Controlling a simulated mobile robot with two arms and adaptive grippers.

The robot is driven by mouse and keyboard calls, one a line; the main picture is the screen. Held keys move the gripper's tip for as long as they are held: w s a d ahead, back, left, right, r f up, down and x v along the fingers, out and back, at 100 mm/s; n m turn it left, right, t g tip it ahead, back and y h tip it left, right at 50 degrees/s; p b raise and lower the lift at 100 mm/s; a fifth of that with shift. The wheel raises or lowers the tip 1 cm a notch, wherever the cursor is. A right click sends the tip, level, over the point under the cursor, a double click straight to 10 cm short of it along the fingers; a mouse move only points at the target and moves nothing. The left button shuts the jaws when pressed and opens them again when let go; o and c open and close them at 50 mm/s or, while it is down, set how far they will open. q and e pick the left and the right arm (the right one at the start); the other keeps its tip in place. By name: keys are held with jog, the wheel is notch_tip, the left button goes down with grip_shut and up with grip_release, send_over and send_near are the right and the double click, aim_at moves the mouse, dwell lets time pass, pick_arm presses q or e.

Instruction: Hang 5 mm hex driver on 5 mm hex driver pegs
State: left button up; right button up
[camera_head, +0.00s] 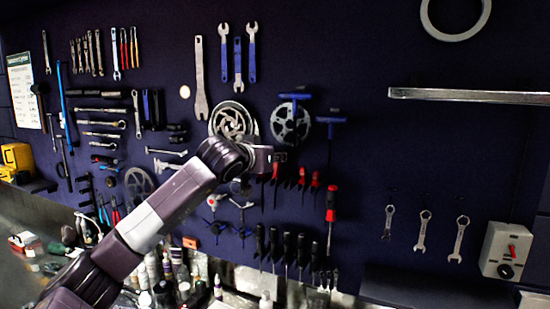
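Two blue T-handled drivers show on the dark pegboard. One (295,97) has its shaft in front of a grey toothed disc. The other (331,120) is to the right and slightly lower, with its shaft pointing down. I cannot read sizes, so I cannot tell which is the 5 mm hex driver. Its pegs cannot be made out. My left gripper (276,157) is in front of the board, below and left of the right-hand T-handle. Its fingers are too small and dark to show whether they are open or hold anything. My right gripper is out of view.
Red-handled screwdrivers (331,203) and black-handled drivers (286,246) hang around and below my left gripper. Wrenches (238,60) hang above. Bottles (165,290) crowd the bench below.

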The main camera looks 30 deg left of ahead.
pick_arm(q)
jog(key=o, duration=0.5)
jog(key=shift+c, duration=0.2)
jog(key=shift+s, duration=0.1)
jog(key=v, duration=1.1)
jog(key=shift+s, duration=0.4)
